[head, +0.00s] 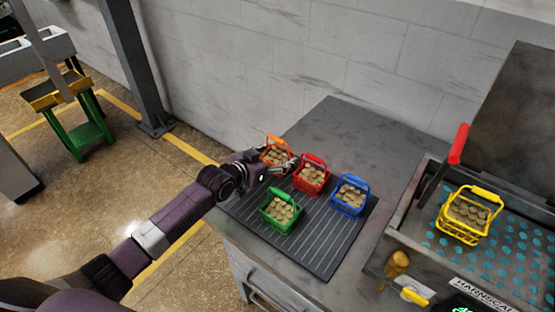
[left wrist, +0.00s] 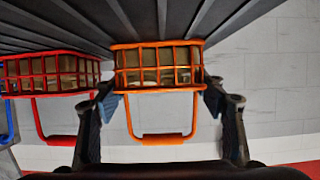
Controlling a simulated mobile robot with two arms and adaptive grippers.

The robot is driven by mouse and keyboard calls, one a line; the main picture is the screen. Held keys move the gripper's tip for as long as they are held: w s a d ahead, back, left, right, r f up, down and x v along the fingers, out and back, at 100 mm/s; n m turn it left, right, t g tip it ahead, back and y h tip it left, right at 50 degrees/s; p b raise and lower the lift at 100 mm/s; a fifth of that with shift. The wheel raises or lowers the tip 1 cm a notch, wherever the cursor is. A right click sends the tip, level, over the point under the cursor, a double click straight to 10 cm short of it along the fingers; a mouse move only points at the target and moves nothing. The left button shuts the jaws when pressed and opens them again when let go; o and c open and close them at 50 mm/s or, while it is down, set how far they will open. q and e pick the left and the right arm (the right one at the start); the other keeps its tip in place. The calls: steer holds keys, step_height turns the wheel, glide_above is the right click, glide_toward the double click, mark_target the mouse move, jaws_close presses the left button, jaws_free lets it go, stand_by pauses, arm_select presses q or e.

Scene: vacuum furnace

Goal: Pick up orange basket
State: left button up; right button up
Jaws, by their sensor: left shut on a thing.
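The orange basket (head: 273,157), full of round tan pieces, is at the far left corner of the dark ribbed mat (head: 318,240). My left gripper (head: 280,166) reaches it from the left and is shut on it. In the left wrist view, which looks upside down, the orange basket (left wrist: 157,68) sits between the two fingers (left wrist: 160,100), one at each side. Its handle hangs free toward the bottom of that picture. Its base looks to be at the mat, but I cannot tell whether it touches. My right gripper is in neither view.
A red basket (head: 312,176) stands close beside the orange one, with green (head: 281,213) and blue (head: 350,197) baskets nearby on the mat. A yellow basket (head: 468,217) stands in the open machine (head: 400,225) at right. The grey wall (head: 330,60) rises behind the table.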

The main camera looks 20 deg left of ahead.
arm_select(q)
steer(key=c, duration=0.5)
steer(key=shift+w+r, duration=0.1)
steer(key=shift+c, duration=1.1)
